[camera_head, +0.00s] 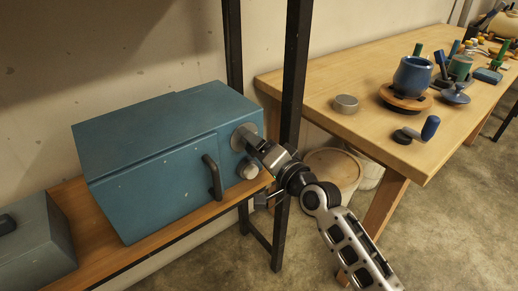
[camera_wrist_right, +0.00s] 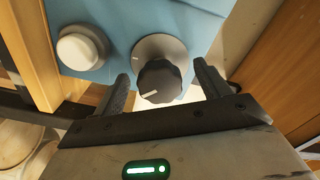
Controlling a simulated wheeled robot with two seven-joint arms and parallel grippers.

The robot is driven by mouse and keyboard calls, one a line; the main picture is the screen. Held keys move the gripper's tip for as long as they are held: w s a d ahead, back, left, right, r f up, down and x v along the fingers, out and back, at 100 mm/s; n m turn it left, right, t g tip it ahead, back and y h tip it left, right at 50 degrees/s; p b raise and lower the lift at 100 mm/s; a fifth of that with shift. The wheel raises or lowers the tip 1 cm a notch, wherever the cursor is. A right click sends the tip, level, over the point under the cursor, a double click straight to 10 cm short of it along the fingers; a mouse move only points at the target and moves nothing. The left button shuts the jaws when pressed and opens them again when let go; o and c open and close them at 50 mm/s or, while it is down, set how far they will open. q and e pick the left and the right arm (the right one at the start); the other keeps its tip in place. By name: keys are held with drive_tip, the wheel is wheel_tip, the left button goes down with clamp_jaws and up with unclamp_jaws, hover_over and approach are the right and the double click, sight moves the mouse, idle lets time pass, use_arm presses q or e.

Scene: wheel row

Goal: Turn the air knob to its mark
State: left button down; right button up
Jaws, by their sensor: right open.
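The dark, ridged air knob (camera_wrist_right: 160,82) sits on a round grey plate (camera_wrist_right: 152,48) on the front of a blue box. A white line on the knob points to the lower left in the right wrist view. A small pale mark seems to show near the plate's upper edge, away from that line. My right gripper (camera_wrist_right: 163,88) is open, with one finger on each side of the knob and visible gaps. My left gripper is not in view.
A pale round knob (camera_wrist_right: 82,48) is close beside the plate. A wooden table (camera_head: 370,140) with pots stands right.

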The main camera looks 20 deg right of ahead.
drive_tip(key=o, duration=0.4)
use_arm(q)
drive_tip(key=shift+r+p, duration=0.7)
use_arm(e)
drive_tip(key=v, duration=0.7)
use_arm(q)
drive_tip(key=p, duration=0.3)
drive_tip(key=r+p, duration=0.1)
drive_tip(key=p, duration=0.2)
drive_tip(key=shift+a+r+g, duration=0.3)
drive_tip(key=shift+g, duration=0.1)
use_arm(e)
drive_tip(key=s+a+f+n+g+h, duration=0.1)
drive_tip(key=s+a+f+n+g, duration=0.1)
drive_tip(key=s, duration=0.6)
drive_tip(key=s+a+f+n+g+h, duration=0.1)
drive_tip(key=s+a+f+n+g, duration=0.1)
drive_tip(key=s+f+n+g, duration=0.2)
drive_tip(key=s+f+n, duration=0.3)
drive_tip(key=s+n, duration=0.1)
drive_tip(key=s, duration=0.1)
drive_tip(key=shift+s+a+h, duration=0.2)
drive_tip(key=shift+s+h, duration=0.1)
